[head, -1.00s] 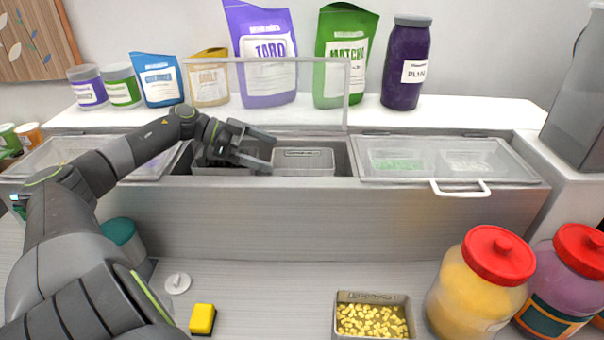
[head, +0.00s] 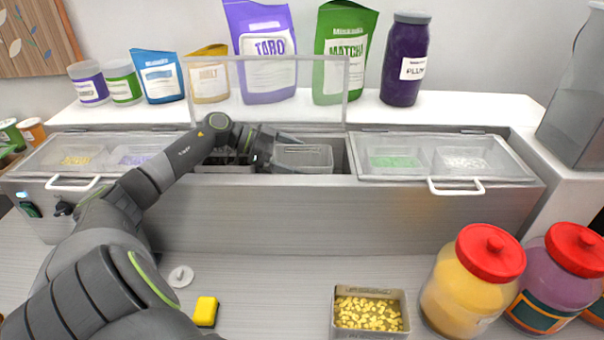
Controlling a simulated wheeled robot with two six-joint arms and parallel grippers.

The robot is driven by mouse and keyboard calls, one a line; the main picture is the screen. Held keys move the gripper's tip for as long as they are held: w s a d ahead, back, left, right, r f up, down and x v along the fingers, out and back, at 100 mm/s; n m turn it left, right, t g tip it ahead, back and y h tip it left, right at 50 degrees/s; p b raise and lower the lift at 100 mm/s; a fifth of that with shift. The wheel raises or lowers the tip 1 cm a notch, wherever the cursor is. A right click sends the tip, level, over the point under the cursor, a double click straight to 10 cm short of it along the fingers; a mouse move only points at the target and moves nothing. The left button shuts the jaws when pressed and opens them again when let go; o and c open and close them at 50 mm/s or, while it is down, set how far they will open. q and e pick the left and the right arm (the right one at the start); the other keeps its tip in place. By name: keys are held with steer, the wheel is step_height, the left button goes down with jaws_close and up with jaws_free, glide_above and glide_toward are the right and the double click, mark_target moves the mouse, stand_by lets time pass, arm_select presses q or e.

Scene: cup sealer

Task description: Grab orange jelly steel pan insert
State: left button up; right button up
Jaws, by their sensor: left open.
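A steel pan insert (head: 305,158) sits in the open middle compartment of the steel counter unit. A second, darker insert (head: 226,160) is to its left, partly behind my left arm. No orange contents show in either; I cannot tell which one is for orange jelly. My left gripper (head: 284,148) is open at the left side of the right-hand insert, one finger reaching over its rim area. Contact is unclear. Another steel pan insert (head: 370,310) with yellow cubes stands on the front counter. My right gripper is out of view.
A clear lid (head: 265,92) stands raised behind the compartment. Closed lids with white handles (head: 457,190) cover both sides. Jars with red lids (head: 490,245) stand at front right. A yellow block (head: 205,311) and a white disc (head: 181,276) lie on the counter.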

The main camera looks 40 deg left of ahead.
arm_select(q)
steer(key=c, duration=1.3)
steer(key=shift+o, duration=0.2)
